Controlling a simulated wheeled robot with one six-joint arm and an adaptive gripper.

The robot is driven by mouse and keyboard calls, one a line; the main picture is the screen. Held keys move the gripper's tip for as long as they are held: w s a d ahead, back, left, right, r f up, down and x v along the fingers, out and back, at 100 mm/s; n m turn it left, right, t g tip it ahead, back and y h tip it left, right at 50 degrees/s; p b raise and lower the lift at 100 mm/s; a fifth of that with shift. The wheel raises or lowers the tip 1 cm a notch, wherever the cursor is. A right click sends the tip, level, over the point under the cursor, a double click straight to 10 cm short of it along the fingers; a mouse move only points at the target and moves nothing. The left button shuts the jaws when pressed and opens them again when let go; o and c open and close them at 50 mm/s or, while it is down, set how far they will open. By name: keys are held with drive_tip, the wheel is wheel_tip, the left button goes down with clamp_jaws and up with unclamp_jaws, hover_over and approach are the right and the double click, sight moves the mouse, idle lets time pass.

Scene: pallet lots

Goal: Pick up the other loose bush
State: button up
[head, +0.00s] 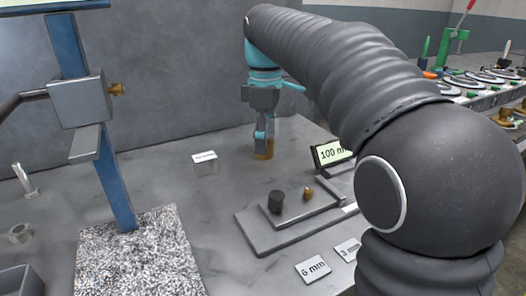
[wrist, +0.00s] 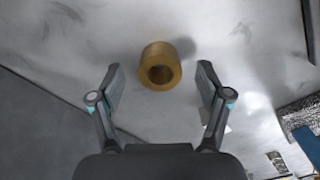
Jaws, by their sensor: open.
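A brass-coloured bush (wrist: 160,66) stands on the grey bench, its round bore facing the camera in the wrist view. My gripper (wrist: 160,82) is open, one finger to each side of the bush, with a gap on both sides. In the head view the bush (head: 262,155) shows just below the fingers of my gripper (head: 265,133), partly hidden by them. Whether the fingertips reach down level with the bush is hard to tell.
A grey plate (head: 262,236) holds a dark cylinder (head: 275,202) and a small brass piece (head: 308,193). A display (head: 330,153) stands behind. A blue post (head: 117,185) rises from a speckled pad (head: 165,262). A small white label (head: 204,157) is near the bush.

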drive_tip(key=shift+f, duration=0.95)
drive_tip(key=c, duration=1.4)
drive_tip(key=shift+r, duration=0.1)
